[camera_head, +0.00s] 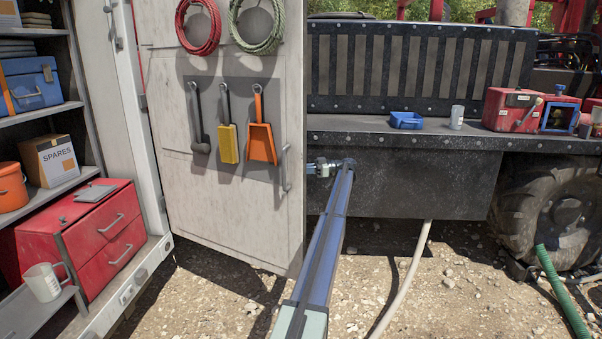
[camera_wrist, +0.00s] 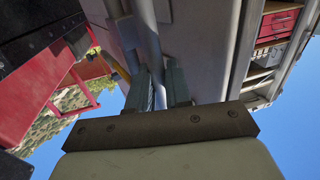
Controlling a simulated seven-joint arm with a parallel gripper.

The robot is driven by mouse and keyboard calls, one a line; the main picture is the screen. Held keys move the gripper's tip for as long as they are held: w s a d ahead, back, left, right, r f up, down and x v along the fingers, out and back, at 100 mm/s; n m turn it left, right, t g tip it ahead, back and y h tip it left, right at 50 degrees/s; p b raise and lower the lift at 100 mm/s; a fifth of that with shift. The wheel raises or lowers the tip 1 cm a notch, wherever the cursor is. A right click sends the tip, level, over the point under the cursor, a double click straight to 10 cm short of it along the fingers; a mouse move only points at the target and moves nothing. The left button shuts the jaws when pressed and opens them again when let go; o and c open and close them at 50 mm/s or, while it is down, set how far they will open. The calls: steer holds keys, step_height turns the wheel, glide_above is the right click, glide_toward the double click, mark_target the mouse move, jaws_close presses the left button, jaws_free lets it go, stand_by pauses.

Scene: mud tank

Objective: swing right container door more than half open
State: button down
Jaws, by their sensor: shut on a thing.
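The right container door (camera_head: 225,195) is a pale panel standing swung out from the container (camera_head: 155,245), with a gap to the ground below it. A grey bar handle (camera_head: 285,167) is near its free edge. My gripper (camera_head: 310,168) is at that free edge at handle height, its fingertips partly hidden in the head view. In the wrist view, the gripper's two fingers (camera_wrist: 161,88) are close together on the grey handle bar (camera_wrist: 145,35), with the door's face (camera_wrist: 200,45) beyond. The gripper is shut on the handle.
Hanging on the door are a red cable coil (camera_head: 198,30), a green coil (camera_head: 257,25) and tools including an orange dustpan (camera_head: 262,140). Shelves and a red drawer box (camera_head: 105,235) are at left. A dark vehicle bed (camera_head: 400,180) stands behind my arm. A pale hose (camera_head: 405,280) lies on gravel.

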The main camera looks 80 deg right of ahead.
steer(key=shift+w+d+r, duration=0.1)
steer(key=shift+w+d, duration=0.1)
steer(key=shift+w, duration=0.35)
steer(key=c, duration=1.3)
jaws_free()
steer(key=shift+w, duration=0.1)
steer(key=shift+o, duration=0.7)
steer(key=shift+s, duration=0.25)
